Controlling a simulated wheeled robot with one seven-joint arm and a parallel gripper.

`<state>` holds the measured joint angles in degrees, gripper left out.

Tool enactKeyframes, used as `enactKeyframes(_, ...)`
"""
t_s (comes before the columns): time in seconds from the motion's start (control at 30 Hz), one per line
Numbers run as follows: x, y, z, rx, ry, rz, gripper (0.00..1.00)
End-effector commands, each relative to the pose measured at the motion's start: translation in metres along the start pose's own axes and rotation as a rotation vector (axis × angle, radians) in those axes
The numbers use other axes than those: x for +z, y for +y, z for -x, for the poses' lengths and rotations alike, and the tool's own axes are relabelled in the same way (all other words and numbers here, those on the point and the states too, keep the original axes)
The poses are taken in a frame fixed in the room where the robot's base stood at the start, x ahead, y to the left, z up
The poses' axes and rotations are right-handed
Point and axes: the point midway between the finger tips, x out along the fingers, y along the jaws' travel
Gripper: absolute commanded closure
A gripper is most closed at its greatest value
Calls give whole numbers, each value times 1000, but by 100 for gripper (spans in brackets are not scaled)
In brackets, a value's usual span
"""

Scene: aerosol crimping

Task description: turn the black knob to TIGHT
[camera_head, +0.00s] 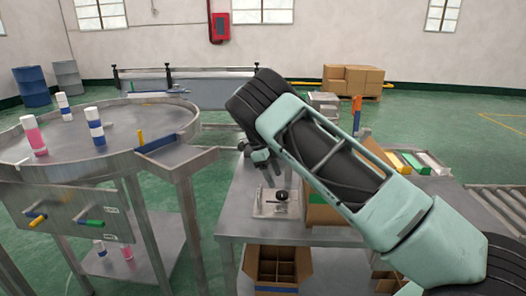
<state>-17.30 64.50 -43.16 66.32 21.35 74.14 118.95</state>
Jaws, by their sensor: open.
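The black knob (282,195) sits on a small pale metal plate (262,207) on the grey work table. It is small in the head view, and no TIGHT marking or pointer can be read. My gripper (267,178) hangs from the end of my arm, above and slightly left of the knob, with its fingers pointing down. It is open and looks empty. The fingers appear apart from the knob, but the exact gap cannot be told.
A round metal turntable (75,165) with several cans stands at the left. An open cardboard box (325,213) is just right of the plate, partly behind my arm. A divided carton (276,272) sits below the table top. Rollers (498,205) lie at the right.

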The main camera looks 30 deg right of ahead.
Motion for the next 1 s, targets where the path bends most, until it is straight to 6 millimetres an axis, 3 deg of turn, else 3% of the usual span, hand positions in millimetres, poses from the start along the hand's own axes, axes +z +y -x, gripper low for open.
enactKeyframes(0.3, 0, -1, 74, -2, -3, -1, 39)
enactKeyframes(0.5, 0, -1, 104, -1, -1, -1, 39)
enactKeyframes(1.0, 0, 0, 114, 1, 1, -1, 39)
